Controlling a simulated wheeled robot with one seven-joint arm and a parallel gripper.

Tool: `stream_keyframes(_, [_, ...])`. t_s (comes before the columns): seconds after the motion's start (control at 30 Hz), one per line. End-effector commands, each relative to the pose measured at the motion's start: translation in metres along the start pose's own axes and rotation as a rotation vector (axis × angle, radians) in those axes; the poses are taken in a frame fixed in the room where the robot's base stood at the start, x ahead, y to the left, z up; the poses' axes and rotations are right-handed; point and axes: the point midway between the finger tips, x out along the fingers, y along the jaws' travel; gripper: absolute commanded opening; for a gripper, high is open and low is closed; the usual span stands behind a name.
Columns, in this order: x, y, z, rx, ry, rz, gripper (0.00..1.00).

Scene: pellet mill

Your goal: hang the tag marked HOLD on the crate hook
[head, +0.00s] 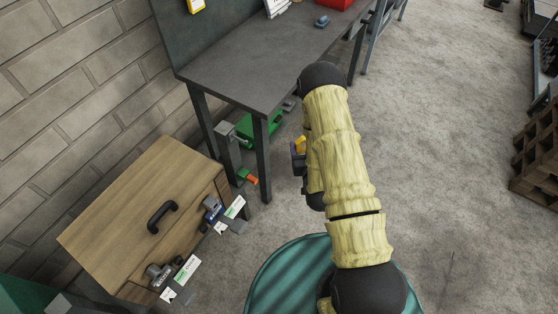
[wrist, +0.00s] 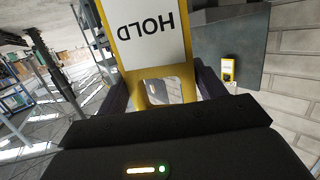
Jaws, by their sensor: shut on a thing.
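The HOLD tag (wrist: 150,30) is a yellow plate with a white face and a slot near its lower end in the wrist view. Its lettering reads upside down there. My gripper (wrist: 160,85) is shut on the tag, one dark finger on each side. In the head view my gripper (head: 298,160) is mostly hidden by my arm, and only a bit of yellow shows by it. A wooden crate (head: 120,195) with a black handle stands by the wall. Dark metal fittings with white and green labels sit along its right side; I cannot tell which is the hook.
A grey workbench (head: 260,60) stands behind the crate, its legs close to my gripper. A green case (head: 262,128) lies under it. Another yellow tag-like item (head: 195,5) hangs on the back panel. Pallets (head: 540,155) stand far right; the floor between is clear.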

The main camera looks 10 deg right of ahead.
Motion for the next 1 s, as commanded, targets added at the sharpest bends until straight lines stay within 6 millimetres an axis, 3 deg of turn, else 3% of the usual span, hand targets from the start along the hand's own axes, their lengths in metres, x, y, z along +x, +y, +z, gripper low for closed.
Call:
stream_keyframes(0.5, [0.040,-0.037,0.036,-0.047,0.005,-0.224,0.38])
stream_keyframes(1.0, [0.047,-0.071,0.064,-0.105,0.004,-0.506,0.38])
